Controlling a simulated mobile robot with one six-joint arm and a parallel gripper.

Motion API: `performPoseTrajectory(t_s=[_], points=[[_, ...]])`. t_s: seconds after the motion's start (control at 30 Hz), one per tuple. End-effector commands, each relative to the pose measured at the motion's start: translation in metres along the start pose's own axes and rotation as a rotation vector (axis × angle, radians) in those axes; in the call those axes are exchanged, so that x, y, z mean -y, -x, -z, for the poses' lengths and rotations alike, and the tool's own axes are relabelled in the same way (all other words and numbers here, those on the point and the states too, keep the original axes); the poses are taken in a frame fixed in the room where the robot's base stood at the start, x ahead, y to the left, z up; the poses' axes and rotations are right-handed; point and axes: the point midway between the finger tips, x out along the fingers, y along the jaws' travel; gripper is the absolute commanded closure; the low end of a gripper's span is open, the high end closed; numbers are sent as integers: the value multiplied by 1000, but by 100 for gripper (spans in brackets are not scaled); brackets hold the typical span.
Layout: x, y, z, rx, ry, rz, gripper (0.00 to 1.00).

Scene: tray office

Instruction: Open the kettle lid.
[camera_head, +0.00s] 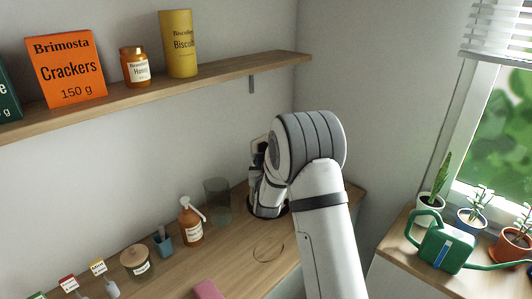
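No kettle or kettle lid can be made out; my arm covers the back right part of the counter. A dark rounded edge (284,209) shows beside the arm's far end on the counter. It may belong to the kettle or its base, but I cannot tell. My arm reaches up from the bottom right, bends at the top and drops toward the counter near the wall. The fingers of my gripper are hidden behind my arm, so its opening and any contact do not show.
On the wooden counter (225,262) stand a glass (217,194), an amber spray bottle (190,222), a blue cup (162,241) and a lidded jar (136,262). A shelf (180,93) with packages runs above. A green watering can (445,248) and potted plants stand by the window.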

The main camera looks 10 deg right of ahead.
Motion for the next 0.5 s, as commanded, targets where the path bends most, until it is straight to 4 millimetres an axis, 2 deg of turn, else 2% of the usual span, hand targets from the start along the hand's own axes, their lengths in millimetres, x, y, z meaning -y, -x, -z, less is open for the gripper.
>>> performPoseTrajectory(t_s=[0.1,0.23,0.5], points=[[1,-21,3,0,0,1,60],[2,-38,2,2,-1,3,60],[3,-51,0,2,0,5,60]])
